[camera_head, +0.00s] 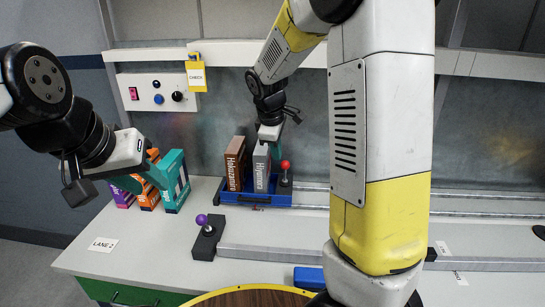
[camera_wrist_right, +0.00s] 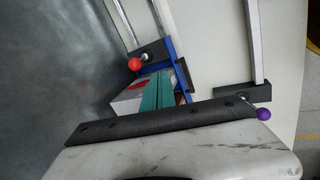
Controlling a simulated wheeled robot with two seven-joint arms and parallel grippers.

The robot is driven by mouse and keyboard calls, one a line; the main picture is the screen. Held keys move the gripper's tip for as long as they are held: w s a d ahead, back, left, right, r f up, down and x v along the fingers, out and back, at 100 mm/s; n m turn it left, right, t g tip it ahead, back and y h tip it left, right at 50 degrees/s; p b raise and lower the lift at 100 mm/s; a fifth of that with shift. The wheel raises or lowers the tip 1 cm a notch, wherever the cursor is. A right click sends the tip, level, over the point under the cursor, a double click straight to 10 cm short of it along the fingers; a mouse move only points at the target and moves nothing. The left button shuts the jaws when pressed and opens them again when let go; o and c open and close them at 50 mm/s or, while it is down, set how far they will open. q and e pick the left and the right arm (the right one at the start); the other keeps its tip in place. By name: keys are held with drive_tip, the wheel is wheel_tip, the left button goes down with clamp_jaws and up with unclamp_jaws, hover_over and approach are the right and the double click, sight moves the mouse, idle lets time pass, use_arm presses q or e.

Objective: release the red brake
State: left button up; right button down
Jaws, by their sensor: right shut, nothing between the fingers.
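The red brake is a lever with a red ball knob (camera_head: 285,164) on a small black base, at the right end of the blue tray; it looks about upright. The knob also shows in the right wrist view (camera_wrist_right: 134,64). My right gripper (camera_head: 277,152) is shut and empty, just left of and slightly above the knob, beside the grey box. In the right wrist view its teal fingers (camera_wrist_right: 158,90) lie together, apart from the knob, with the box partly behind them. My left gripper (camera_head: 150,172) is at the left, its teal fingers apart, in front of several upright boxes.
The blue tray (camera_head: 236,199) holds a brown box (camera_head: 235,165) and a grey box (camera_head: 261,168). A purple-knobbed lever (camera_head: 202,220) stands nearer, at the left end of a metal rail. A control panel (camera_head: 158,93) is on the wall.

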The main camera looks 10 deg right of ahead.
sight(284, 162)
drive_tip(key=w+d+f, duration=0.3)
drive_tip(key=w+f, duration=0.3)
drive_tip(key=f, duration=0.3)
drive_tip(key=shift+w+d+f, duration=0.2)
drive_tip(key=shift+w, duration=0.1)
drive_tip(key=shift+w+d+r+g+y, duration=0.15)
drive_tip(key=shift+w+g, duration=0.3)
drive_tip(key=shift+w+d+r+g+y, duration=0.1)
drive_tip(key=shift+w+d+r+g, duration=0.05)
drive_tip(key=shift+w+g, duration=0.35)
drive_tip(key=shift+w+d+r+g+y, duration=0.15)
drive_tip(key=shift+w+g, duration=0.3)
drive_tip(key=shift+w+d+r, duration=0.1)
drive_tip(key=shift+w+d, duration=0.15)
drive_tip(key=shift+w, duration=0.65)
drive_tip(key=shift+w+d, duration=0.2)
drive_tip(key=shift+w, duration=0.65)
drive_tip(key=shift+s, duration=0.15)
